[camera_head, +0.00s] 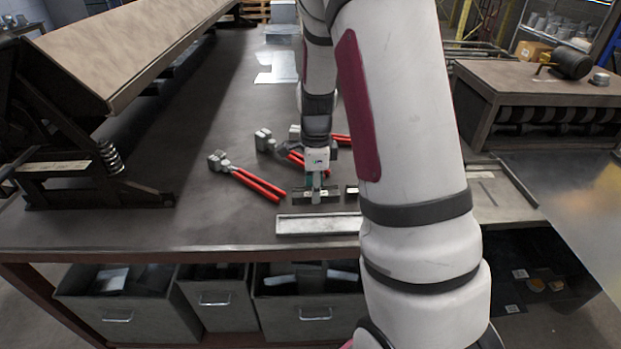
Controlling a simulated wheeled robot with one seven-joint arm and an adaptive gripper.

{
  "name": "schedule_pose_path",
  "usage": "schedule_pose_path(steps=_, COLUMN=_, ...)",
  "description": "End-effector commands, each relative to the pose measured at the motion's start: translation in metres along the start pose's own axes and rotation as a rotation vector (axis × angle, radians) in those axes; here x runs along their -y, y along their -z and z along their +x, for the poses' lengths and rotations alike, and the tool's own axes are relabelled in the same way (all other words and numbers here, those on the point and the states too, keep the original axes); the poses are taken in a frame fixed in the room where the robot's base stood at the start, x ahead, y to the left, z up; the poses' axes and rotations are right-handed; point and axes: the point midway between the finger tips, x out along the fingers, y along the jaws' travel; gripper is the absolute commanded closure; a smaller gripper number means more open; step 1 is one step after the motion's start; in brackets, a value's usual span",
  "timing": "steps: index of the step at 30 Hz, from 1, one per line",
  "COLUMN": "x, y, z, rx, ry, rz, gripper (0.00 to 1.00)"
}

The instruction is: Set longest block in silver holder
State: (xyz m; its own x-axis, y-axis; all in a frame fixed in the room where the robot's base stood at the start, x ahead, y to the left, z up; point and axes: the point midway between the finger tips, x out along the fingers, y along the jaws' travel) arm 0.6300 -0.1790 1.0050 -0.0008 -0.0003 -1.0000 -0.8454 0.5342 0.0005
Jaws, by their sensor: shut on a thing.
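The silver holder (300,226), a shallow light-grey tray, lies near the front edge of the table. Its right end is hidden behind my arm. My gripper (316,190) points down just behind the holder. It is shut on a dark block (300,196) at table height, and I cannot tell whether the block is lifted. Another small dark block (351,191) with a light mark sits to its right, partly hidden by my arm. The blocks are too small and covered here to compare their lengths.
Several red-handled tools (250,183) lie behind and left of my gripper. A large sheet-bending machine (110,70) fills the left of the table (200,226). A slatted machine (540,95) stands at right. Grey drawers (215,305) are below. The front left tabletop is clear.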

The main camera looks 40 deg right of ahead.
Motion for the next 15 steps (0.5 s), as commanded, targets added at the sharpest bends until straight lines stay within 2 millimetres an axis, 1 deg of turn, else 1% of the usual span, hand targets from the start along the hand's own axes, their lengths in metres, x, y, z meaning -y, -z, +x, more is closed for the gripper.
schedule_pose_path(steps=2, x=0.0, y=0.003, z=-0.001, rx=0.001, ry=0.001, rz=0.029, gripper=1.0)
schedule_pose_path(steps=5, x=0.001, y=0.003, z=0.004, rx=0.001, ry=0.001, rz=0.037, gripper=1.0)
schedule_pose_path(steps=15, x=0.002, y=0.002, z=0.037, rx=0.001, ry=0.0, rz=0.033, gripper=1.0)
